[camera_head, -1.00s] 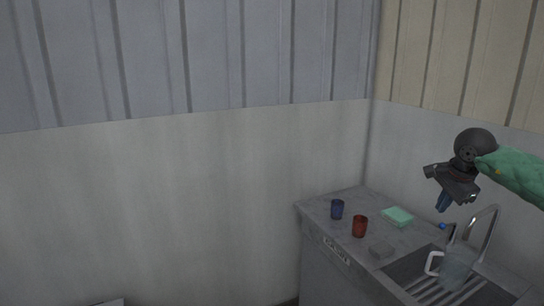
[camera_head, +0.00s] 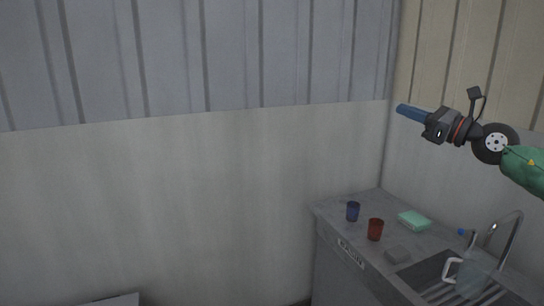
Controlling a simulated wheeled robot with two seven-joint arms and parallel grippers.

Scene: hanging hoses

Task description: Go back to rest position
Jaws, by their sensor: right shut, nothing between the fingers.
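My right gripper (camera_head: 404,109) is raised at the right of the head view, well above the counter. Its blue fingers are shut and point left, with nothing between them. Its green arm comes in from the right edge. My left gripper does not show.
The counter (camera_head: 335,213) stands in the right corner with a blue cup (camera_head: 353,212), a red cup (camera_head: 375,230), a green sponge (camera_head: 413,221) and a grey block (camera_head: 397,255). A clear jug (camera_head: 474,273) stands in the sink below the tap (camera_head: 519,222). The space left of the gripper is open.

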